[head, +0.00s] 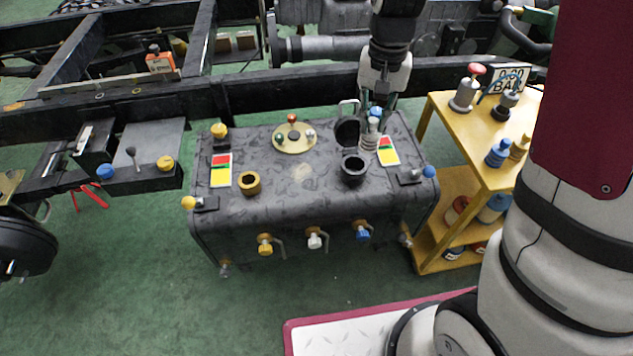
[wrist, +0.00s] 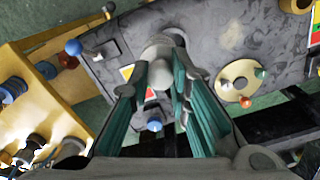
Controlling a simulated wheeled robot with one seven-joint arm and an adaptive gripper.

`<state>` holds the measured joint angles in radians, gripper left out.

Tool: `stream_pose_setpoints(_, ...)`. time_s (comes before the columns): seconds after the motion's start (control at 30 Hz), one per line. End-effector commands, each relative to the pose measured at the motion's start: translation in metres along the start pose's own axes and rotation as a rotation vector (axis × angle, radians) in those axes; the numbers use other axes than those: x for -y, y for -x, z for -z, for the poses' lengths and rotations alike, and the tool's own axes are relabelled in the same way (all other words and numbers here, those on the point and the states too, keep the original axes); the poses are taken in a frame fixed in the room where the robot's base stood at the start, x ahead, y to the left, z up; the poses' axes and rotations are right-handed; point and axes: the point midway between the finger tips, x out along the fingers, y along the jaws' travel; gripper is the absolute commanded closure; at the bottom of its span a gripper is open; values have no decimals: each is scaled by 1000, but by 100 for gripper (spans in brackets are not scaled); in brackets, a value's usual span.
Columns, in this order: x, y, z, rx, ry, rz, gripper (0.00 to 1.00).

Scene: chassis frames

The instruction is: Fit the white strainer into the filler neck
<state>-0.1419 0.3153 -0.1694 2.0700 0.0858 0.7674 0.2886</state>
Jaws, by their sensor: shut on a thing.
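My gripper (head: 376,108) is shut on the pale grey-white strainer (head: 370,137) above the back right part of the dark tank top (head: 310,173). The strainer hangs behind the black filler neck (head: 354,170) in the head view, apart from it. The neck is an upright open cup; a round dark lid (head: 347,132) stands raised behind it. In the wrist view, the strainer (wrist: 160,48) sits between the green-sided fingers (wrist: 165,80) and partly hides the dark round neck (wrist: 177,37). The height between strainer and tank is hard to tell.
A brass neck (head: 249,183) stands on the tank's left side, and a round plate with coloured knobs (head: 294,139) lies farther back. A yellow shelf (head: 466,138) with bottles stands close to the right. A dark chassis rail (head: 290,86) runs behind the tank.

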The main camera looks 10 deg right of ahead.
Motion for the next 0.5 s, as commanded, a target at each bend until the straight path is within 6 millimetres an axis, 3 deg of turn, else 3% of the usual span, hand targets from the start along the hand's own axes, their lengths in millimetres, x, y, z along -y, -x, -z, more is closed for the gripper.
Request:
stream_pose_setpoints(0.03,1,-10,5,0,-58,-2,100)
stream_pose_setpoints(0.3,8,-32,22,-6,-336,-2,100)
stream_pose_setpoints(0.5,9,-44,26,-7,-418,-3,100)
